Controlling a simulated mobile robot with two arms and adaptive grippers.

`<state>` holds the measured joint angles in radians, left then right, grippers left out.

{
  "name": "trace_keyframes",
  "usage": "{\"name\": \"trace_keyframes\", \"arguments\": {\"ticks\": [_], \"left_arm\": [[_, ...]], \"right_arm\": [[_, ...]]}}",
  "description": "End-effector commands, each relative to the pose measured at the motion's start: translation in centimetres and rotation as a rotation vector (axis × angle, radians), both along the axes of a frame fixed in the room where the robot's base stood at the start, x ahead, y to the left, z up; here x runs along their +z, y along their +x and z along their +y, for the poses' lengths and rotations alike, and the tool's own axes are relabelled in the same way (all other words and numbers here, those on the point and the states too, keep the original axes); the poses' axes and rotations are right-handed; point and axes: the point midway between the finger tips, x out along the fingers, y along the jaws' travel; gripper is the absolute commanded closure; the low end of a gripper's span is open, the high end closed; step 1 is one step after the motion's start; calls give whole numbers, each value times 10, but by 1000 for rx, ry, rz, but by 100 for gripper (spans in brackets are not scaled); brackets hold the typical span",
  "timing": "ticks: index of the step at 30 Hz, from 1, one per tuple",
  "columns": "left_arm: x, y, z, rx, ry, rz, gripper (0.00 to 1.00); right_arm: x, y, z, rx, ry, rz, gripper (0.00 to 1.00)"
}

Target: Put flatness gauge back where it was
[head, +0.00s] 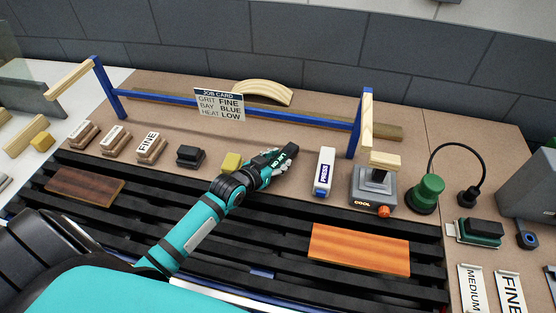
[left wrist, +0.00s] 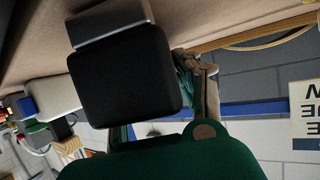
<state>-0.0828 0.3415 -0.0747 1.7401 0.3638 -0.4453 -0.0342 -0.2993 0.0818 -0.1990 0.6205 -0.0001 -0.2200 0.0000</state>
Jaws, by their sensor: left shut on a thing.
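My left gripper (head: 278,160) reaches in over the back edge of the black slats and is shut on a small dark thing, taken as the flatness gauge (head: 291,149). The gripper hides much of it in the head view. In the left wrist view a black block with a grey base (left wrist: 125,70) is large and close to the green gripper body (left wrist: 165,160); its grip contact is not clear. The picture there is turned over, with the tan board at the top. My right gripper is not in view.
A yellow block (head: 232,162) stands just left of the gripper, with a black block (head: 190,155) further left. The white-and-blue PRESS piece (head: 324,171) and grey COOL device (head: 366,187) stand right. A blue rail (head: 310,120) runs behind. An orange-brown veneer (head: 358,249) lies on the slats.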

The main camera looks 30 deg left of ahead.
Motion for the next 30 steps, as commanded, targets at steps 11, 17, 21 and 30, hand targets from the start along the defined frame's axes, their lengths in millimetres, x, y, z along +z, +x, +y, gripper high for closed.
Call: {"name": "trace_keyframes", "arguments": {"ticks": [11, 17, 21, 30], "left_arm": [[-2, 0, 0, 0, 0, 1, 42], [2, 0, 0, 0, 0, 0, 42], [6, -16, 3, 0, 1, 1, 42], [29, -75, 11, -1, 2, 3, 42]], "right_arm": [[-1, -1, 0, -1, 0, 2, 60], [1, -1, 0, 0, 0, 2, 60], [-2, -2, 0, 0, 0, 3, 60], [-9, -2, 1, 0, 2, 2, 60]]}}
